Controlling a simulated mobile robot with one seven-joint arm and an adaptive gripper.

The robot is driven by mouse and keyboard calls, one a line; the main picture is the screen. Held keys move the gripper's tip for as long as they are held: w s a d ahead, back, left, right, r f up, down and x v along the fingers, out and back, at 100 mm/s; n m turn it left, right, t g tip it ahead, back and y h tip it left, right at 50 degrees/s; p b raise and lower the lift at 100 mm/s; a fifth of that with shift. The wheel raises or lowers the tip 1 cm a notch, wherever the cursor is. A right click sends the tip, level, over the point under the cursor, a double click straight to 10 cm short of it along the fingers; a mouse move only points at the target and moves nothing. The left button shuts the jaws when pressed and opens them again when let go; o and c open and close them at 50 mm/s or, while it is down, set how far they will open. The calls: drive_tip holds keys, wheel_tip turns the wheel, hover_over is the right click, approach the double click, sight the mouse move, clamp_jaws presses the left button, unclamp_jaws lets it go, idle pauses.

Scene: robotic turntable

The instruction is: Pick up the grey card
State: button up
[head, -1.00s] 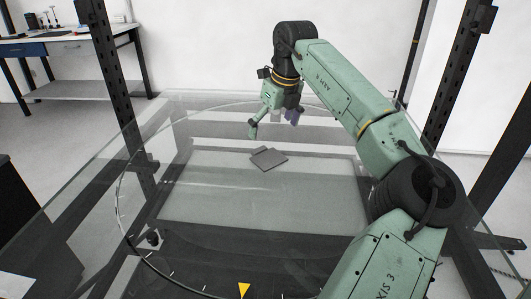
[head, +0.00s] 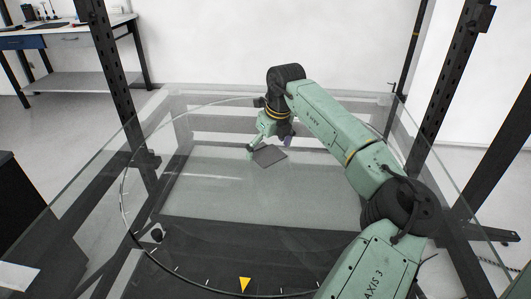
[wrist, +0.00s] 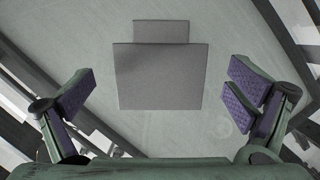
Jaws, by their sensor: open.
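The grey card (head: 270,156) lies on the glass turntable surface in the head view, just below my gripper (head: 268,145). In the wrist view the card (wrist: 160,75) is a flat grey square with a narrower strip of grey showing past its far edge; I cannot tell if that strip is part of it. My gripper (wrist: 158,97) is open, with purple-padded fingers on the left and right of the card and nothing between them in its grip. In the head view the fingers partly cover the space at the card's far left edge.
The glass turntable top (head: 200,195) is clear around the card, with a yellow triangle marker (head: 245,284) at its front. Dark upright posts (head: 118,90) stand at the left and right. A workbench (head: 70,38) is at the back left.

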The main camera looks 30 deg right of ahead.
drive_tip(key=shift+f, duration=0.25)
drive_tip(key=shift+c, duration=0.3)
drive_tip(key=c, duration=1.1)
drive_tip(key=shift+o, duration=0.2)
drive_tip(key=shift+r, duration=0.1)
